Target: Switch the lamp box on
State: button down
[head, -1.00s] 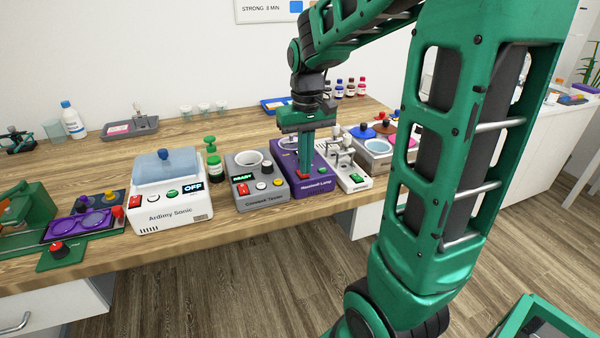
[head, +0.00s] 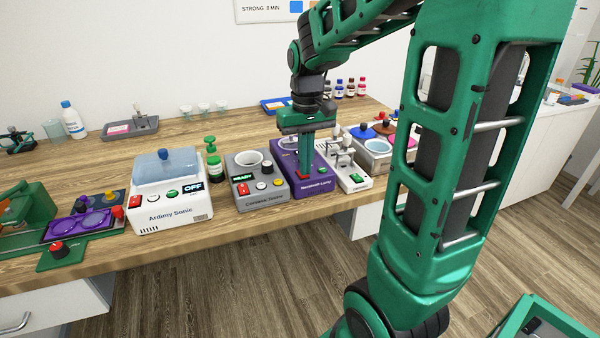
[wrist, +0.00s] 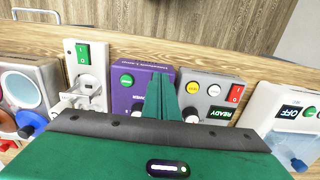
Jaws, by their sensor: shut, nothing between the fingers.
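The lamp box (head: 313,188) is the purple box on the bench, with a printed name on its front. In the wrist view the lamp box (wrist: 122,98) lies behind my fingers and shows a green round button (wrist: 127,80). My gripper (head: 303,176) points down over the lamp box, fingers together and empty. Its tips are at or just above a red part at the box's front left; I cannot tell whether they touch. In the wrist view my gripper (wrist: 163,78) covers part of the box's top. I cannot tell whether the lamp is lit.
A grey tester (head: 258,196) with a READY display stands close on the left, and a white box (head: 355,180) with a switch close on the right. Further left is a white bath (head: 170,208) showing OFF. A green pump bottle (head: 214,165) stands behind.

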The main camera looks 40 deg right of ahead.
aim_at(305, 179)
jog(key=shift+f, duration=0.5)
dwell(0.3)
jog(key=shift+r, duration=0.1)
notch_tip(305, 179, up, 7)
dwell(0.9)
dwell(0.4)
jog(key=s+f+m, duration=0.1)
jog(key=s+f, duration=0.3)
jog(key=s, duration=0.6)
jog(key=s+f+m, duration=0.2)
jog(key=s+f, duration=0.2)
jog(key=s, duration=0.6)
jog(key=shift+s+a, duration=0.2)
jog(key=shift+s, duration=0.2)
jog(key=shift+f, duration=0.1)
jog(key=shift+w+f, duration=0.25)
jog(key=shift+w, duration=0.35)
